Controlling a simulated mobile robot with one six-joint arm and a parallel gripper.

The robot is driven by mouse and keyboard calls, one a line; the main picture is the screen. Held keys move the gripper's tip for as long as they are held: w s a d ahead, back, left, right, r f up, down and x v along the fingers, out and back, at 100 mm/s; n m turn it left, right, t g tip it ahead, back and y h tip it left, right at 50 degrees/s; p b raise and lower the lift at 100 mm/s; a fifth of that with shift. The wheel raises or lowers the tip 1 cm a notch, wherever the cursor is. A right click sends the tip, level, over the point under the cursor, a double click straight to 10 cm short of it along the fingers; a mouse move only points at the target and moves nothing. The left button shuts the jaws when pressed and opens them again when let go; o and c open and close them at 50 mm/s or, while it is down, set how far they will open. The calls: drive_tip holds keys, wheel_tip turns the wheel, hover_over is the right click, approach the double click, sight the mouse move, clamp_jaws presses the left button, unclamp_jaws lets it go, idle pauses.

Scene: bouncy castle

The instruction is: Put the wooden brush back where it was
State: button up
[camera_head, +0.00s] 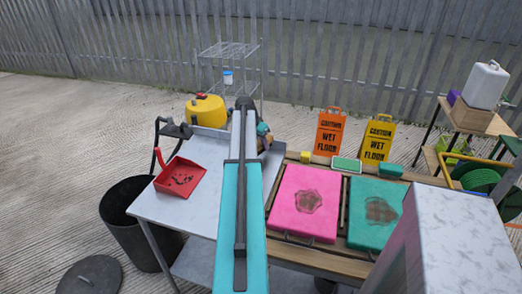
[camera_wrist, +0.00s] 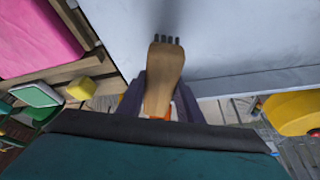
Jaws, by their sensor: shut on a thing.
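The wooden brush (camera_wrist: 163,72) has a tan wooden body and short dark bristles at its far end. In the wrist view my gripper (camera_wrist: 160,92) is shut on it, with a dark finger on each side. The brush is in front of the pale grey metal table (camera_wrist: 235,45), and a soft shadow lies on the tabletop beyond the bristles. Whether the bristles touch the table I cannot tell. In the head view my arm covers the middle of the metal table (camera_head: 165,208) and hides most of my gripper and the brush.
A red dustpan (camera_head: 181,178) with dark debris lies on the metal table's left part, and a yellow container (camera_head: 206,110) is behind. To the right, a wooden table holds pink (camera_head: 303,203) and green (camera_head: 374,212) stained pads. Two wet-floor signs stand behind them. A black bin (camera_head: 135,225) is at left.

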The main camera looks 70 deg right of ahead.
sight(261, 149)
drive_tip(key=shift+f+p, duration=0.5)
drive_tip(key=shift+f, duration=1.2)
drive_tip(key=shift+f, duration=0.2)
drive_tip(key=o, duration=1)
drive_tip(key=shift+c, duration=0.2)
drive_tip(key=shift+r, duration=0.15)
drive_tip(key=shift+b+v, duration=0.9)
drive_tip(key=shift+v, duration=5.15)
drive_tip(key=shift+d+r, duration=0.1)
drive_tip(key=shift+r, duration=0.05)
